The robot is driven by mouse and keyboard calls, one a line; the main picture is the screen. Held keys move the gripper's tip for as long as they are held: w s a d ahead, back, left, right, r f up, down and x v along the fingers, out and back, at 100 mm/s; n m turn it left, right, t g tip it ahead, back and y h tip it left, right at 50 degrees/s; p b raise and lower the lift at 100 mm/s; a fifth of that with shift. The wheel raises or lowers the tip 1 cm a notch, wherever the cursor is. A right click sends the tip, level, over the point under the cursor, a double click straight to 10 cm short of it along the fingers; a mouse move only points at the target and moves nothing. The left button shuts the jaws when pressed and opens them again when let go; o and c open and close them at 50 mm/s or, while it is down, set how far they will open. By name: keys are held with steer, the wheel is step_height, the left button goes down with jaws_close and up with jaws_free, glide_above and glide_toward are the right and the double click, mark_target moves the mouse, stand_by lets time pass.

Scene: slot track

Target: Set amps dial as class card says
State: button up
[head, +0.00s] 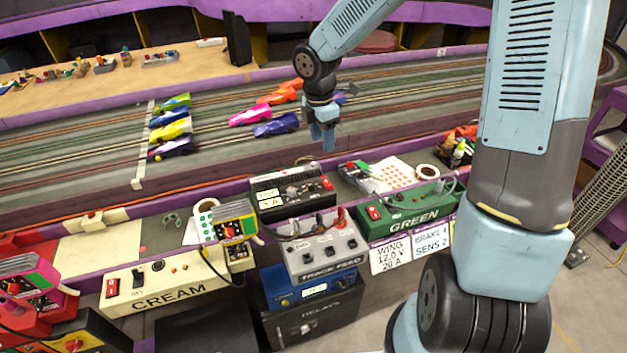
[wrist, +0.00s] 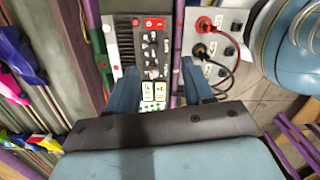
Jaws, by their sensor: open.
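My gripper (head: 323,138) hangs open and empty above and behind the black power unit (head: 292,188). In the wrist view my gripper (wrist: 160,88) has its two fingers apart, with the black unit (wrist: 128,45) between and beyond them. Several small knobs (wrist: 150,48) sit on that unit; I cannot tell which is the amps dial or read its setting. Pale readouts (wrist: 153,92) show near the fingers; in the head view the lower readout (head: 269,203) seems to end in "A". The white class card (head: 391,255) reads "WING 12.0 V 20 A".
A grey "TRACK FEED" box (head: 322,250) with plugged cables stands in front of the black unit. A green "GREEN" box (head: 412,208) is at right, a "CREAM" box (head: 160,285) at left. A "BRAKE 4 SENS 2" card (head: 432,240) hangs nearby. Slot cars (head: 172,130) stand on the track behind.

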mark_target(312, 183)
steer(key=a+f, duration=0.1)
steer(key=f, duration=0.4)
steer(key=f+n, duration=0.1)
steer(key=f, duration=0.5)
steer(key=w+a+f+n, duration=0.1)
steer(key=f, duration=0.4)
steer(key=shift+w+a+f+y, duration=0.1)
steer(key=shift+a+f+y, duration=0.1)
steer(key=shift+a+y, duration=0.2)
steer(key=shift+c, duration=0.5)
steer(key=shift+d, duration=0.1)
jaws_close()
